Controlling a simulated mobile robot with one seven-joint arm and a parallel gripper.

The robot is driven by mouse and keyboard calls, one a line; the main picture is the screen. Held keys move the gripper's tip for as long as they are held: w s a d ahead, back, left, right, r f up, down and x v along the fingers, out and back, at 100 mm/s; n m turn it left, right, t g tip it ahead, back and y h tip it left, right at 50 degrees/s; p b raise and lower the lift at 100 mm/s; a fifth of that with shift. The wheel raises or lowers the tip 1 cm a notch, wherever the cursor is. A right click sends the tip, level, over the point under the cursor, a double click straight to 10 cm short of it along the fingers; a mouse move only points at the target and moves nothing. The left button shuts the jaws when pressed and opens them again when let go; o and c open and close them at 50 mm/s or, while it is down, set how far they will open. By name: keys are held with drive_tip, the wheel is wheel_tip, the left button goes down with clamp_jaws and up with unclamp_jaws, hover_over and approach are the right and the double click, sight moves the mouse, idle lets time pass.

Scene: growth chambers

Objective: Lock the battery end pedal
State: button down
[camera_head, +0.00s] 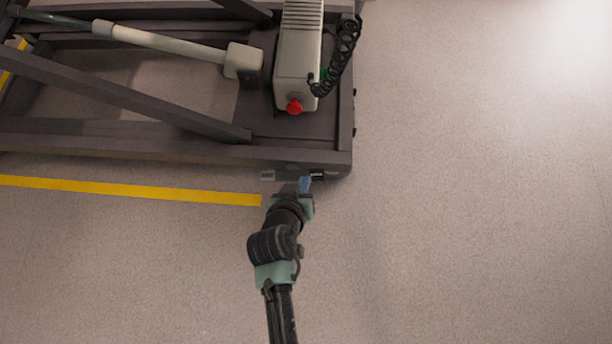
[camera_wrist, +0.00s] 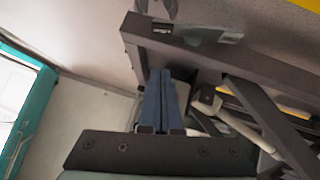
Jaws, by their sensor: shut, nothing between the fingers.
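My gripper (camera_head: 304,184) is at the near right corner of the dark lift frame (camera_head: 190,151), just in front of its near beam. Its two blue fingers are together in the wrist view (camera_wrist: 160,75), with nothing visible between them. Small black and grey parts (camera_head: 318,175) show low at this corner, close to the fingertips. They may belong to the pedal, but I cannot tell its shape or position. In the wrist view a grey fork-like part (camera_wrist: 158,8) sticks out past the frame beam (camera_wrist: 185,52); I cannot tell whether it is the pedal.
A beige battery box (camera_head: 297,65) with a red button (camera_head: 294,106) and black coiled cable (camera_head: 341,55) stands on the frame. A beige actuator (camera_head: 165,42) runs left. Yellow tape (camera_head: 130,190) marks the floor. The floor to the right (camera_head: 470,180) is clear.

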drive_tip(key=b, duration=0.5)
hover_over(321, 180)
drive_tip(key=a, duration=0.3)
wheel_tip(321, 180, down, 6)
drive_tip(key=shift+w+d+f, duration=0.1)
drive_tip(key=shift+w+f, duration=0.05)
drive_tip(key=shift+f, duration=0.1)
drive_tip(key=shift+d+f+b, duration=0.15)
drive_tip(key=shift+f+b, duration=0.45)
drive_tip(key=shift+b, duration=0.05)
drive_tip(key=shift+d+f+b, duration=0.25)
drive_tip(key=shift+f+b, duration=0.5)
drive_tip(key=shift+f, duration=0.15)
drive_tip(key=shift+d+p, duration=0.1)
drive_tip(key=shift+p, duration=0.25)
drive_tip(key=shift+s+d+f+m+y+p, duration=0.2)
drive_tip(key=shift+d+f+m+y+p, duration=0.15)
drive_tip(key=shift+y+p, duration=0.25)
drive_tip(key=shift+s+d+f+m+y+p, duration=0.1)
drive_tip(key=shift+d+f+m+y+p, duration=0.15)
drive_tip(key=shift+f+y+p, duration=0.25)
drive_tip(key=shift+d+f, duration=0.3)
drive_tip(key=shift+f, duration=0.55)
